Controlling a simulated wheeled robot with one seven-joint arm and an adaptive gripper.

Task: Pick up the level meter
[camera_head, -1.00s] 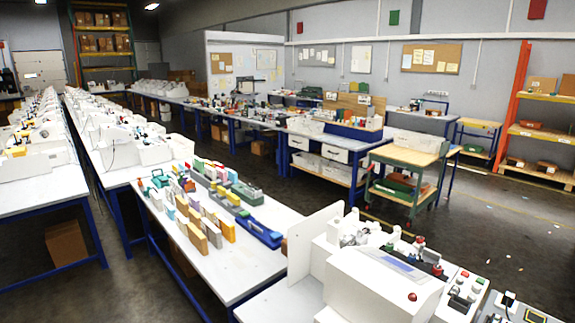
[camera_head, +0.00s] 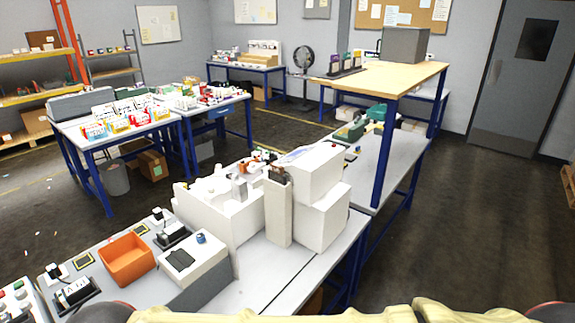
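I cannot make out a level meter for certain in the current head view. Small devices stand on the near workbench (camera_head: 285,262), among them a dark-topped grey box (camera_head: 192,255) and a small black-and-white device (camera_head: 72,292), but they are too small to name surely. My gripper is not in view. Cream-coloured parts along the bottom edge look like my own body, and they hide the near edge of the bench.
An orange bin (camera_head: 127,259) and a large white machine (camera_head: 318,200) stand on the near bench. A blue-legged table (camera_head: 75,130) with boxes is at left. A tall wooden-topped table (camera_head: 390,82) is behind the machine. Dark floor (camera_head: 450,220) is open at right.

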